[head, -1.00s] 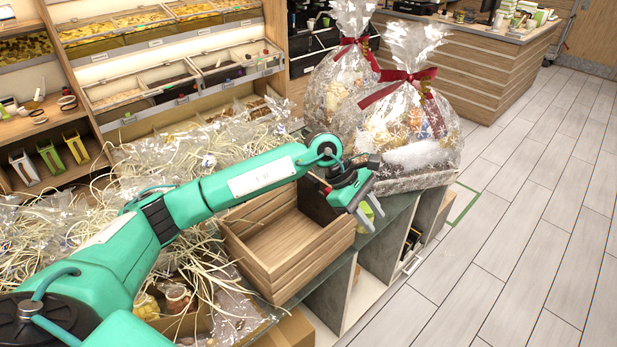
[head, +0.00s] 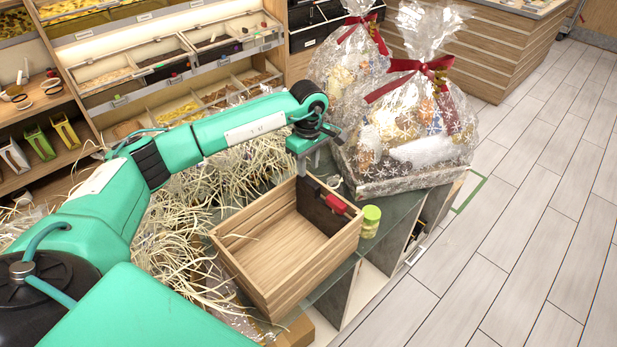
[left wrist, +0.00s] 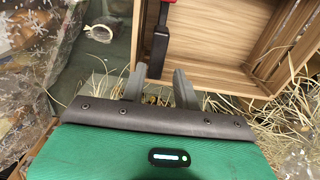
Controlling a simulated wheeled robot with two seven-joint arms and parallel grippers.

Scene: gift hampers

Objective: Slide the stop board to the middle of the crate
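The wooden crate (head: 285,275) stands on the glass-topped counter and looks empty apart from the dark stop board (head: 320,218). The board stands upright at the crate's far right end, with a black and red grip (head: 336,203) on its top edge. My right gripper is not in view.
A green-lidded jar (head: 370,221) stands right of the crate near the counter edge. Two wrapped hampers with red bows (head: 415,140) stand behind. Straw filler (head: 195,190) covers the counter to the left. Open floor lies at right.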

